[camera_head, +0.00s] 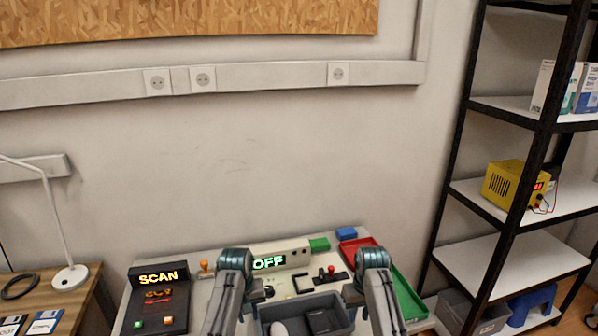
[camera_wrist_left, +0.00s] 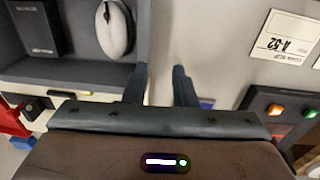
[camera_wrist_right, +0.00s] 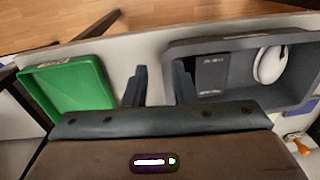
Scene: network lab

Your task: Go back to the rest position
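My left gripper (camera_wrist_left: 160,84) is open and empty in the left wrist view, above the table between a grey bin and a label card. In the head view its arm (camera_head: 232,275) stands at the left of the bin. My right gripper (camera_wrist_right: 162,86) is open and empty in the right wrist view, over bare table between a green tray (camera_wrist_right: 68,85) and the grey bin (camera_wrist_right: 225,45). In the head view its arm (camera_head: 376,280) stands right of the bin. A white mouse (camera_wrist_right: 270,65) and a dark box (camera_wrist_right: 211,74) lie in the bin.
A black scan console (camera_head: 160,300) stands at the left of the table (camera_head: 203,290). An OFF display unit (camera_head: 280,254) stands at the back. A red tray (camera_head: 357,250) lies at the right. A black shelf (camera_head: 505,245) stands beyond. A lamp (camera_head: 70,277) is far left.

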